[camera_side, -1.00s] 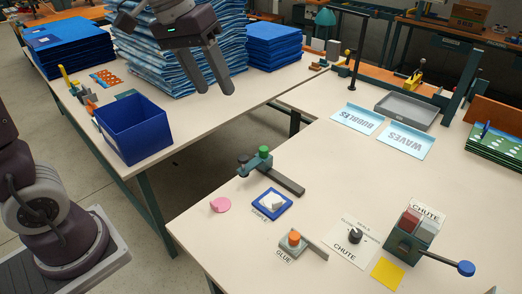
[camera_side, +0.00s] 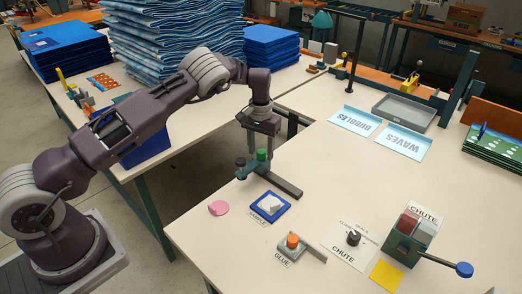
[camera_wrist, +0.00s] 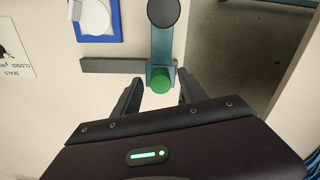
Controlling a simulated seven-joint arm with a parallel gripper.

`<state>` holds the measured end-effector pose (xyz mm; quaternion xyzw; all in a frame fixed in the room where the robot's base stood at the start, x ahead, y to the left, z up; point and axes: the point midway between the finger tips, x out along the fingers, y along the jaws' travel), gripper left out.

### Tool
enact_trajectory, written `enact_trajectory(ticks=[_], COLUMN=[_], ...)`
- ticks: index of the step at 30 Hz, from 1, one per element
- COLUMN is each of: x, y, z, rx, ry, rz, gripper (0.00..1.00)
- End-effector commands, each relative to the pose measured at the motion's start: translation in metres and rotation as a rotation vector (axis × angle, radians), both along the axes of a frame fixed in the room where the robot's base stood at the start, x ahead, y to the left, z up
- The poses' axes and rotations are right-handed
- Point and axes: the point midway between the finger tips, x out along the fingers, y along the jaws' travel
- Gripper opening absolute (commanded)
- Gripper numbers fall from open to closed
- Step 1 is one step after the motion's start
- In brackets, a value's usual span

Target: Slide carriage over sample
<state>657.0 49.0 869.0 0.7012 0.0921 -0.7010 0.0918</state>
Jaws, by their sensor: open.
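The carriage (camera_side: 250,168) is a teal block and arm with a green knob (camera_side: 262,155) and a black round end (camera_side: 240,162). It sits on a dark grey rail (camera_side: 285,187), towards the rail's far end. The sample (camera_side: 270,203) is a whitish piece on a blue-framed pad labelled SAMPLE, beside the rail; the carriage's black end is not over it. My gripper (camera_side: 260,142) points down over the green knob, fingers apart. In the wrist view, the fingertips (camera_wrist: 157,92) lie either side of the green knob (camera_wrist: 161,82); contact is not visible.
A pink disc (camera_side: 219,208) lies left of the sample. The glue station (camera_side: 293,243) with an orange knob, a black dial (camera_side: 353,237), a yellow square (camera_side: 386,275) and the chute unit (camera_side: 408,240) stand to the right. The table edge is just behind the carriage.

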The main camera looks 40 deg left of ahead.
Motion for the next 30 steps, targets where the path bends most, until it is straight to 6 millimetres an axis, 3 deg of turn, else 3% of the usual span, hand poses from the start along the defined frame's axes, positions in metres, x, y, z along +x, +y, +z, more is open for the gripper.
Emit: enact_trajectory(ticks=[8,16,30], x=[-0.0002,-0.0002,-0.0003], y=[0.0000,0.0000,0.0002], z=[-0.0043,-0.0040,-0.0036], rx=[0.000,0.000,0.000], ry=[0.000,0.000,0.000], rz=[0.001,0.001,0.001], gripper=[0.50,0.00,0.00])
